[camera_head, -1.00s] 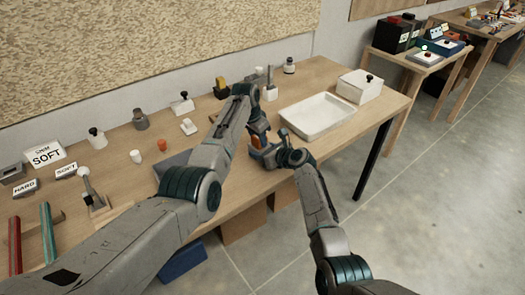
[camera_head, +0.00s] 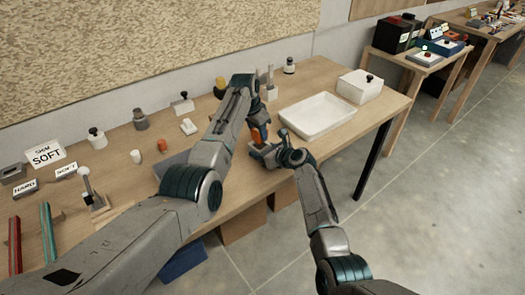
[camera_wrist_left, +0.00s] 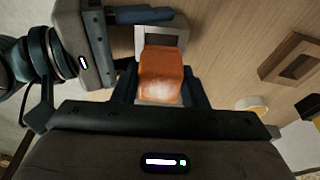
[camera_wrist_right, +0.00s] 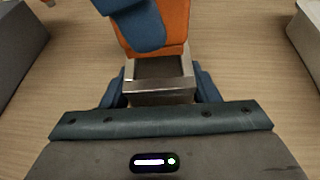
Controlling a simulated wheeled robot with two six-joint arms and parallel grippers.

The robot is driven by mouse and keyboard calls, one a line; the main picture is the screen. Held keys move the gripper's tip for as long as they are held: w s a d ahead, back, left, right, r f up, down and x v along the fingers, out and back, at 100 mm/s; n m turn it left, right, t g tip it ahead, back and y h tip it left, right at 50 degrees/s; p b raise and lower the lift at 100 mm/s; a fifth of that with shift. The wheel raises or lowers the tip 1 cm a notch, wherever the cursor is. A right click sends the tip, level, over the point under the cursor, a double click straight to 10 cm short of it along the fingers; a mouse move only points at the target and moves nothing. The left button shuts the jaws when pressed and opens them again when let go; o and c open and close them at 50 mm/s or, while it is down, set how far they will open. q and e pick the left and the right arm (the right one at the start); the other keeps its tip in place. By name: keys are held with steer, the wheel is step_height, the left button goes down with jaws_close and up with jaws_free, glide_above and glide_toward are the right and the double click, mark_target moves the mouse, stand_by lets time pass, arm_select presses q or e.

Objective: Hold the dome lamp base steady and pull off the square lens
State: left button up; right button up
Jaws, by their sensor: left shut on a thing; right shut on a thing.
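The orange square lens (camera_wrist_left: 161,75) is between the fingers of my left gripper (camera_wrist_left: 160,92), which is shut on it. The grey metal lamp base (camera_wrist_right: 160,90) is clamped by my right gripper (camera_wrist_right: 155,84). In the right wrist view the base's dark open top shows, and the lens (camera_wrist_right: 172,30) is above it with a blue left finger in front. The lens looks off the base; the exact gap is unclear. In the head view the orange lens (camera_head: 259,134) is just above my right gripper (camera_head: 263,150), and the base is mostly hidden.
Both grippers are near the wooden bench's (camera_head: 346,130) front edge. A white tray (camera_head: 290,108) lies to the right, with a white box (camera_head: 361,86) behind. An orange cylinder (camera_head: 162,146) and a white cup (camera_head: 136,157) stand left, among several small fixtures.

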arm_select(q)
steer(key=shift+r, duration=0.2)
steer(key=shift+r, duration=1.85)
arm_select(e)
steer(key=o, duration=1.3)
steer(key=shift+c, duration=0.2)
steer(key=v, duration=1.2)
